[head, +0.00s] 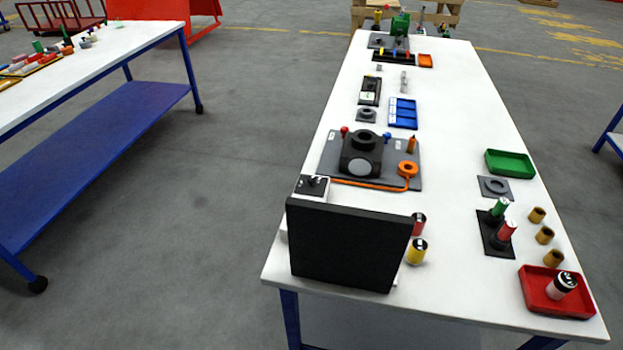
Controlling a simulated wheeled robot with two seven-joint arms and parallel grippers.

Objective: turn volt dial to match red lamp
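Neither of my grippers is in view. No part is clearly readable as the volt dial. A small white box with a black top and a dark knob-like part (312,185) stands at the table's left edge, behind a large black panel (347,248). The panel's far side is hidden. A black device with a pale face (370,90) lies farther back; its markings are too small to read. A small red round-topped part (344,131) stands at the grey fixture's left; I cannot tell whether it is a lamp.
The white table (455,190) also holds a dark fixture block (361,150), an orange ring and tube (407,170), a blue tray (403,113), a green tray (510,163) and a red tray (575,305). Red and yellow cylinders stand beside the panel. Grey floor (220,200) is clear at left.

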